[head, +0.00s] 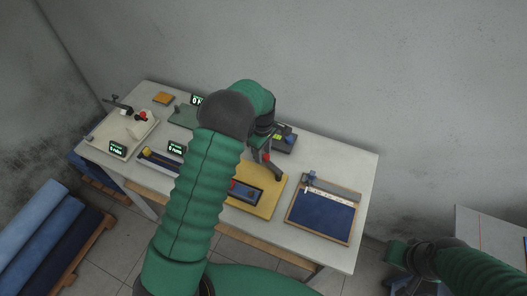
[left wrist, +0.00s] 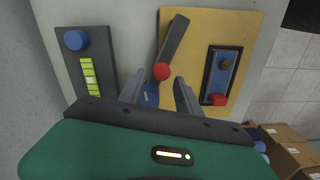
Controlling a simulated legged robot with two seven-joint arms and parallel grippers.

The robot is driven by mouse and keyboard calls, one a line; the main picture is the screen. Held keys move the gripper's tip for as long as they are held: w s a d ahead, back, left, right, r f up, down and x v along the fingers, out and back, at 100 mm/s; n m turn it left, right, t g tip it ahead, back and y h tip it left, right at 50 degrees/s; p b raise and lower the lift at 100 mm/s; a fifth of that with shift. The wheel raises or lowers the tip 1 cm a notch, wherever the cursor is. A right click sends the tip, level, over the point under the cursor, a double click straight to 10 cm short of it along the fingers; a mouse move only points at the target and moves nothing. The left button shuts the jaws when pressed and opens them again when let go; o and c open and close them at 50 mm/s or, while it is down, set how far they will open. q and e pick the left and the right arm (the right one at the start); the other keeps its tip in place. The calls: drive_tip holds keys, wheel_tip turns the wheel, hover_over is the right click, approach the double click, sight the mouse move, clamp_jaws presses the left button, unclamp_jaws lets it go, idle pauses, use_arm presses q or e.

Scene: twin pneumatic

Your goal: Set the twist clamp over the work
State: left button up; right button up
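The twist clamp (left wrist: 174,45) is a dark bar with a red ball knob (left wrist: 161,71) at its near end, on a yellow board (left wrist: 240,28). The bar lies slanted, to the left of the work, a blue plate (left wrist: 223,72) in a dark frame with a red block at its near end. The bar is apart from the plate. My left gripper (left wrist: 160,86) is open, its fingers on either side of the knob's line; I cannot tell if they touch it. In the head view the clamp bar (head: 275,169) shows beside my left arm. My right gripper (head: 396,254) is off the table at lower right.
A dark panel (left wrist: 104,42) with a blue button and lit bars stands left of the board. A blue-lined tray (head: 322,217) sits at the table's right end. Other fixtures fill the left side.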

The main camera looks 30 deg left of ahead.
use_arm(q)
drive_tip(key=shift+s, duration=0.1)
drive_tip(key=shift+c, duration=1.2)
drive_tip(key=shift+d+r, duration=0.1)
drive_tip(key=shift+d, duration=0.15)
drive_tip(key=shift+c, duration=1.2)
drive_tip(key=shift+d, duration=0.35)
drive_tip(key=shift+c, duration=1.3)
drive_tip(key=shift+d, duration=0.5)
clamp_jaws()
drive_tip(key=shift+a, duration=0.35)
use_arm(e)
drive_tip(key=shift+s+d, duration=0.1)
drive_tip(key=shift+d, duration=0.4)
use_arm(q)
drive_tip(key=shift+r, duration=0.15)
use_arm(e)
drive_tip(key=shift+d, duration=0.15)
